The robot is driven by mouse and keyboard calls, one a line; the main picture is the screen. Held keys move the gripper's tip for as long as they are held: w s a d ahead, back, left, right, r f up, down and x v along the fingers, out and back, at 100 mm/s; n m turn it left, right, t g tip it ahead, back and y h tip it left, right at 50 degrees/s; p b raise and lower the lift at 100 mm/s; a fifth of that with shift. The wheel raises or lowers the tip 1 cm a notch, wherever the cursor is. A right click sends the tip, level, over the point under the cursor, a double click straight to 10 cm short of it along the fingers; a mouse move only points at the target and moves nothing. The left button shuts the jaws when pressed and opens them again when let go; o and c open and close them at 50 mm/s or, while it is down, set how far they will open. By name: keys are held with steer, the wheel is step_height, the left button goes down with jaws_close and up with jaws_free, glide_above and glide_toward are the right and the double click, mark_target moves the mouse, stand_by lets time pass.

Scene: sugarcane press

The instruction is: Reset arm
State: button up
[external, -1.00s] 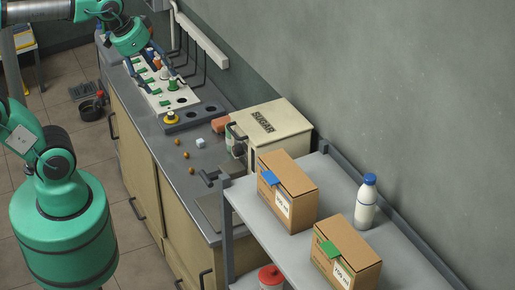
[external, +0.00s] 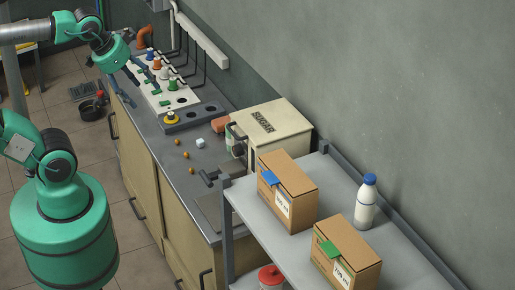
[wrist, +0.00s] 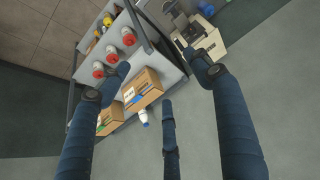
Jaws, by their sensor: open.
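My gripper (external: 130,87) is at the upper left in the external view, with its dark fingers spread over the front edge of the counter near the white panel. In the wrist view, my gripper (wrist: 158,82) shows its dark blue fingers open and apart, with nothing held between them. The white panel (external: 156,98) carries a row of coloured knobs or plugs, with a green one (external: 173,84) at its near end. A yellow one (external: 172,117) sits in the dark block in front of the panel.
A cream press-like box (external: 272,125) stands on the counter (external: 165,150). Small brown balls and a pale cube lie near it. The grey shelf (external: 300,240) holds two cardboard boxes and a white bottle (external: 366,203). A black pan (external: 92,108) is on the floor.

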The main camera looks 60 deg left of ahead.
step_height(320, 180, down, 18)
steer(key=b, duration=1.7)
